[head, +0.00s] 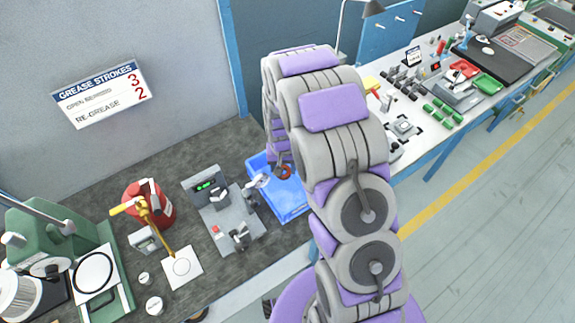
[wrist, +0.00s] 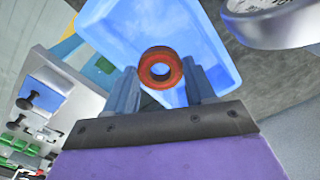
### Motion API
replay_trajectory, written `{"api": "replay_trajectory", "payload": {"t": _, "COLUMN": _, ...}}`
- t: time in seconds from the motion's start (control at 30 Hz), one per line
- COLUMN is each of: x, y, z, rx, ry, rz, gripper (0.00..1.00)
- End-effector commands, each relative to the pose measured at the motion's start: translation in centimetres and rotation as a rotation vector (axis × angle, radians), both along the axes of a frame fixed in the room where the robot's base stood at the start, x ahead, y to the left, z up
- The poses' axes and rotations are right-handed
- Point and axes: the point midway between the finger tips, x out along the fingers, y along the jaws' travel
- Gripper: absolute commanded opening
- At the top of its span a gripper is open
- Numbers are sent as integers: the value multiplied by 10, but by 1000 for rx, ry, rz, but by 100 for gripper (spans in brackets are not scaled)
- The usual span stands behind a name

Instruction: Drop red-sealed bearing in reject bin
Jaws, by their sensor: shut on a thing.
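The red-sealed bearing (wrist: 161,68) is a small dark red ring with an open centre. My gripper (wrist: 160,80) is shut on it, with one finger on each side of the ring in the wrist view. In the head view the bearing (head: 283,172) shows as a small red ring below the end of my arm. The reject bin (wrist: 215,48) is a blue open tray. It lies behind and below the bearing in the wrist view, and its inside looks empty where it shows. In the head view the bin (head: 292,205) is partly hidden by my arm.
A grey fixture with a green display (head: 205,187) stands left of the bin. A red grease can (head: 148,205) and a green machine (head: 60,250) are further left. A second bench (head: 450,90) with several tools is at the right. A sign (head: 100,92) hangs on the wall.

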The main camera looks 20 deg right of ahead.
Motion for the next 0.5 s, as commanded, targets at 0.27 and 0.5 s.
{"api": "replay_trajectory", "payload": {"t": 0.27, "x": 0, "y": -7, "z": -18, "rx": 8, "ry": 0, "rz": 0, "gripper": 25}}
{"api": "replay_trajectory", "payload": {"t": 0.5, "x": 0, "y": -11, "z": -41, "rx": 13, "ry": 2, "rz": -1, "gripper": 25}}
